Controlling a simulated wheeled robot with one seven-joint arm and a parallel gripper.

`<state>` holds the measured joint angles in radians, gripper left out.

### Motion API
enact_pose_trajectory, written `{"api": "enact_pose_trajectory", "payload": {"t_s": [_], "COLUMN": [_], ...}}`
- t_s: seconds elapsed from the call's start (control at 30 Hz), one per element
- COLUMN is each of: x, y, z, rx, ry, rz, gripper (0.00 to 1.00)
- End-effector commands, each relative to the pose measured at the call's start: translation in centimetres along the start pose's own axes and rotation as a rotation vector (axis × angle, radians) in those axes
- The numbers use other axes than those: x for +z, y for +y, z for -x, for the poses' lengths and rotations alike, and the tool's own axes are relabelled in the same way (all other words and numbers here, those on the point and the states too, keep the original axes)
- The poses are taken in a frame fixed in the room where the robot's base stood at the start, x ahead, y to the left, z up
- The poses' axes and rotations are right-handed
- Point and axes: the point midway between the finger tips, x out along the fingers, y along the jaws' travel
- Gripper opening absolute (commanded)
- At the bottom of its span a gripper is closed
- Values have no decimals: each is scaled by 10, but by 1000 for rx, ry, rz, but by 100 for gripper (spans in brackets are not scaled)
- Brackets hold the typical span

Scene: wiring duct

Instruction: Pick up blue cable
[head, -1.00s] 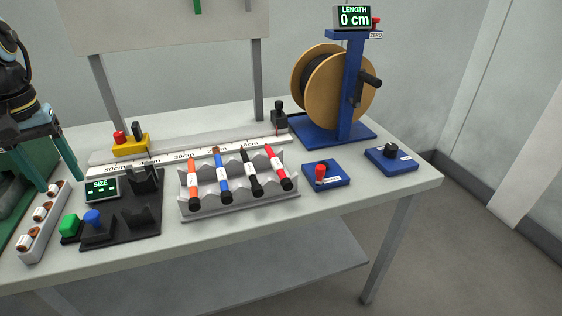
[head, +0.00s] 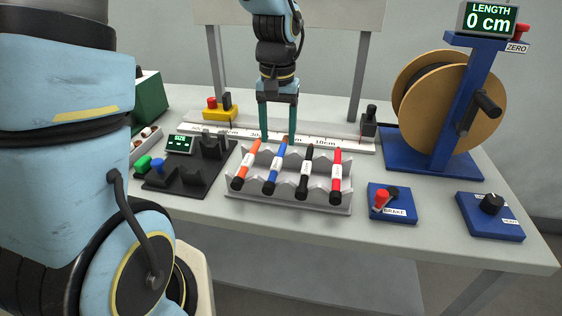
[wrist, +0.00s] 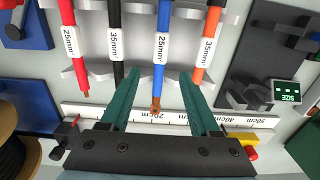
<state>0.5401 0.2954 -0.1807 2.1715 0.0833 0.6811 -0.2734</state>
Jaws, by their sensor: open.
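The blue cable (head: 276,171) lies in a grey notched rack (head: 240,207), second from the left in the head view, between an orange cable and a black cable. It has a white label, a black end at the front and a bare copper-coloured tip at the back. My gripper (head: 278,138) is open and empty, pointing down behind the rack near the blue cable's back end. In the wrist view the blue cable (wrist: 160,65) runs between my gripper's two green fingers (wrist: 160,92), with its copper tip toward the palm; the fingers appear apart from it.
Orange (head: 247,166), black (head: 306,172) and red (head: 337,177) cables share the rack. A white ruler strip (head: 340,144) lies behind it. A black fixture (head: 185,182) stands at left; a brake box (head: 391,204) and cable reel (head: 450,100) stand at right.

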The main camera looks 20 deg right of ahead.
Motion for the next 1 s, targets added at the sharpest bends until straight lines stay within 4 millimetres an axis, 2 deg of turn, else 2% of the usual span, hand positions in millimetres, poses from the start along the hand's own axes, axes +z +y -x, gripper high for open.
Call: {"api": "enact_pose_trajectory", "payload": {"t_s": [0.17,0.43,0.57,0.77,1.0], "x": [3,8,7,7,7], "y": [0,2,2,2,2], "z": [-12,-49,-56,-57,-56], "rx": [0,-1,0,0,0], "ry": [-5,-3,-1,0,0], "rz": [1,0,1,1,1], "gripper": [62,62,62,62,37]}}
